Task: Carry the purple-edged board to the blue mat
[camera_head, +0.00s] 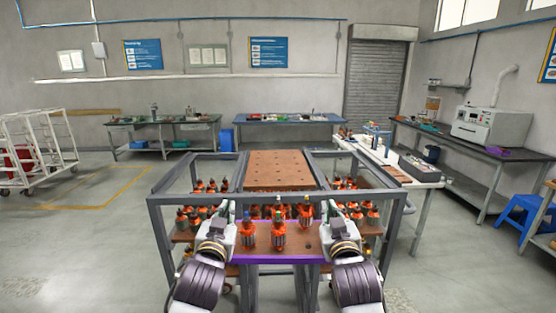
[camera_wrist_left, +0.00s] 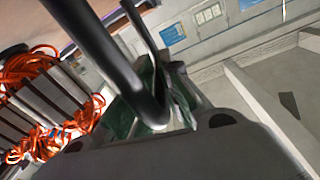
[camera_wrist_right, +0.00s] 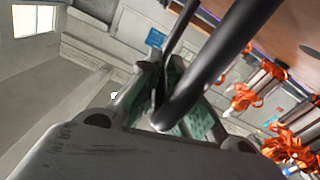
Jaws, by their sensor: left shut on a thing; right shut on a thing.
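The purple-edged board (camera_head: 263,240) is brown with a purple front edge and carries several orange-wound armatures (camera_head: 278,237) standing upright. It is at the near side of a grey frame. My left gripper (camera_head: 228,211) is at the board's left end, shut on a black bar-like handle (camera_wrist_left: 100,50). My right gripper (camera_head: 331,211) is at the right end, shut on a matching black handle (camera_wrist_right: 225,55). Armatures also show beside the handles in both wrist views. A blue surface (camera_head: 270,118) tops the far middle table; I cannot tell whether it is the mat.
The grey frame (camera_head: 157,215) holds another brown board (camera_head: 280,170) and more armatures on both sides. A white table (camera_head: 425,182) stands close on the right, a dark bench (camera_head: 440,138) beyond it. A white cart (camera_head: 40,145) is at the left. Floor is open at left.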

